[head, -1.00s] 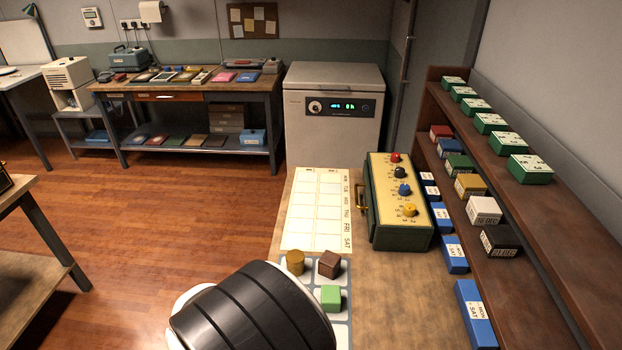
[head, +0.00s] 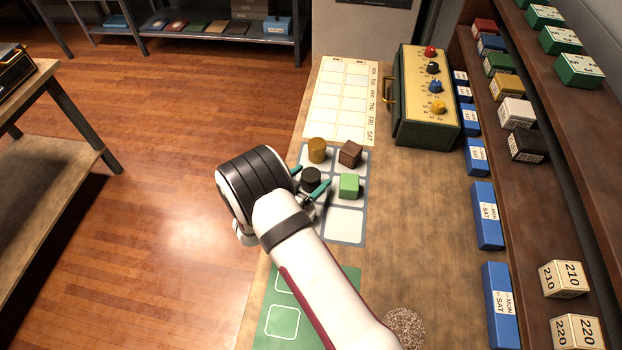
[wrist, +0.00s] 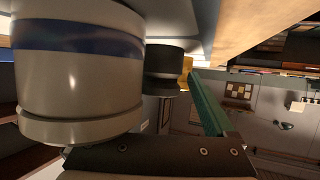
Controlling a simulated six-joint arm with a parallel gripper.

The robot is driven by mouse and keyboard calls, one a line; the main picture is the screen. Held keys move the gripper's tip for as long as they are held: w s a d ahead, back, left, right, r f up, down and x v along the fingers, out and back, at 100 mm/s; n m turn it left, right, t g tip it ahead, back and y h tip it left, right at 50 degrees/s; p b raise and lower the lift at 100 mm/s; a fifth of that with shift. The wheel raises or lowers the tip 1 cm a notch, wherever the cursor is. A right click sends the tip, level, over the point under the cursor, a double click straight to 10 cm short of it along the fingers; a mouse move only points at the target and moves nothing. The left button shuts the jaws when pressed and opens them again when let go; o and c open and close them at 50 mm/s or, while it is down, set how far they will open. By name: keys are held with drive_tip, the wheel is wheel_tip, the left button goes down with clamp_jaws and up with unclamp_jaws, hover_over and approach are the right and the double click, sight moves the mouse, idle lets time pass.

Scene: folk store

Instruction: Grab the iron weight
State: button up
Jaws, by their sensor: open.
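A small black cylinder (head: 311,175), which looks like the iron weight, stands on the pale blue gridded mat (head: 345,226) in the head view. My gripper (head: 309,183) is open, with its teal fingers on either side of the black cylinder. I cannot tell whether they touch it. In the wrist view, a dark cylinder (wrist: 164,62) shows beside one teal finger (wrist: 208,105), with a brass-coloured cylinder (wrist: 186,72) behind it. The other finger is not clear there. The cylinder's lower part is partly hidden by my gripper in the head view.
A brass-coloured cylinder (head: 317,149), a brown wooden cube (head: 350,153) and a green cube (head: 348,186) stand close by on the mat. A green box with coloured knobs (head: 427,97) is behind. Shelves of boxes (head: 519,112) line the right. The bench's middle right is clear.

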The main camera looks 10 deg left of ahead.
drive_tip(key=shift+w+d+f, duration=0.15)
drive_tip(key=shift+w, duration=0.25)
clamp_jaws()
